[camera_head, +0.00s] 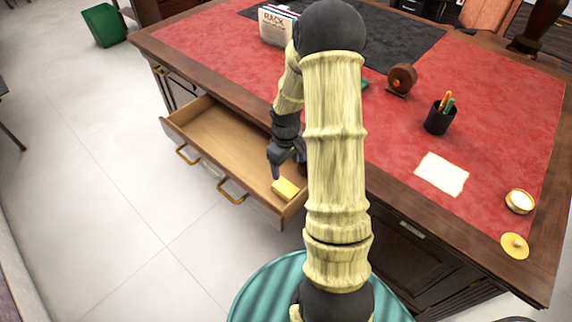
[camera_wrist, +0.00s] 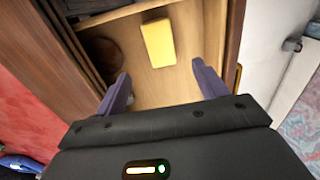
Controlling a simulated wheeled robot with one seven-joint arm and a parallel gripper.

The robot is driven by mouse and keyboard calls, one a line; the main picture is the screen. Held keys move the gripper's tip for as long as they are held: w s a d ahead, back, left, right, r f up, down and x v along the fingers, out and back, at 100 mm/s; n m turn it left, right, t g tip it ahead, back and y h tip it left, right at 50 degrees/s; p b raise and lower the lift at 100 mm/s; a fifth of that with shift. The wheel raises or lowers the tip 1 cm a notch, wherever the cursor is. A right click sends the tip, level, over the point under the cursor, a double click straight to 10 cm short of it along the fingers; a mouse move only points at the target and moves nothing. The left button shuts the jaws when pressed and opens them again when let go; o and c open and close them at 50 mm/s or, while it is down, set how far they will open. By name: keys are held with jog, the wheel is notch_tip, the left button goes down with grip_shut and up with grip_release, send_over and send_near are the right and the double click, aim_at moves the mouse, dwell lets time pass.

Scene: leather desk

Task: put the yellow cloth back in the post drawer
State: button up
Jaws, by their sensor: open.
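The yellow cloth (camera_head: 285,189) is a small folded block lying in the right end of the open drawer (camera_head: 222,138). It also shows in the wrist view (camera_wrist: 158,43), flat on the drawer's wooden floor. My gripper (camera_head: 276,168) is above the drawer, close to the cloth. In the wrist view my gripper (camera_wrist: 160,86) has its two purple fingers spread wide, with nothing between the tips. The cloth lies beyond the fingertips and apart from them. My arm hides part of the drawer's right end in the head view.
The drawer front has two brass handles (camera_head: 232,197). The red desktop (camera_head: 400,120) holds a rack (camera_head: 277,24), a pen cup (camera_head: 440,115), a paper sheet (camera_head: 441,174) and a round dish (camera_head: 519,201). A round brown object (camera_wrist: 104,52) lies in the drawer. Most of the drawer floor is bare.

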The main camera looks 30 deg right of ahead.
jog(key=s+a+r+m+t, duration=0.2)
jog(key=s+a+r+m, duration=0.2)
jog(key=s+a+r, duration=0.8)
notch_tip(320, 180, up, 3)
jog(key=shift+s+a+f+t, duration=0.2)
jog(key=shift+s+a+t, duration=0.1)
jog(key=shift+a, duration=0.5)
jog(key=shift+w, duration=0.1)
